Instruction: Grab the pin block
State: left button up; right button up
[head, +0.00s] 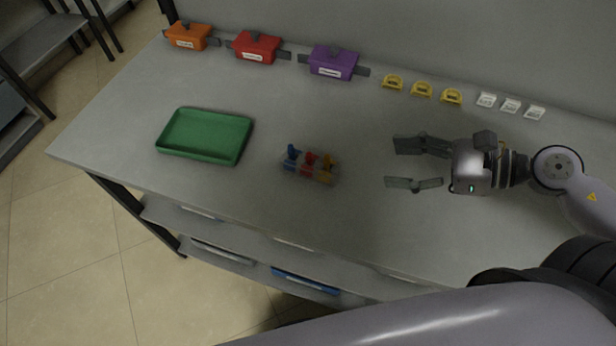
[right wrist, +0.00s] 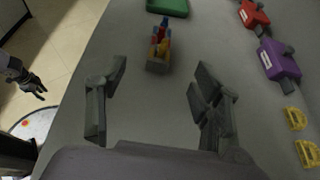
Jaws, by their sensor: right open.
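The pin block (head: 322,178) is a small greyish block with blue, red and yellow pins standing in it. It rests on the grey table, right of the green tray (head: 203,136). It also shows beyond my fingers in the right wrist view (right wrist: 157,67). My right gripper (head: 392,164) is open and empty over the table, to the right of the block, with its fingers pointing left toward it. In the right wrist view, a dark gripper (right wrist: 36,90), which looks like my left one, is at the left edge, away from the table; its jaw state is unclear.
Several yellow pieces (head: 421,90) and white pieces (head: 511,106) continue that row to the right. The table between block and right gripper is clear.

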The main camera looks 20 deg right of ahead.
notch_tip(320, 180, down, 3)
jog(key=shift+s+r+b, duration=0.1)
jog(key=shift+s+b, duration=0.05)
jog(key=shift+b, duration=0.6)
jog(key=shift+w+a, duration=0.25)
jog(key=shift+a, duration=0.15)
send_near(325, 164)
jog(key=shift+w+a+f, duration=0.4)
jog(key=shift+a+f, duration=0.35)
jog(key=shift+f, duration=0.1)
jog(key=p+x, duration=0.1)
jog(key=x, duration=0.3)
jog(key=shift+r, duration=0.1)
jog(key=shift+w+a+f+p, duration=0.25)
jog(key=shift+a+p, duration=0.05)
jog(key=shift+a, duration=0.1)
jog(key=shift+w+a+p, duration=0.3)
jog(key=shift+w+p, duration=0.05)
jog(key=shift+w, duration=0.1)
jog(key=p+x, duration=0.1)
jog(key=x, duration=0.2)
jog(key=shift+w, duration=0.35)
jog(key=shift+w+a+f, duration=0.25)
jog(key=shift+a, duration=0.1)
pick_arm(q)
jog(key=shift+w+r, duration=0.25)
jog(key=shift+r, duration=0.1)
pick_arm(e)
jog(key=shift+s, duration=0.1)
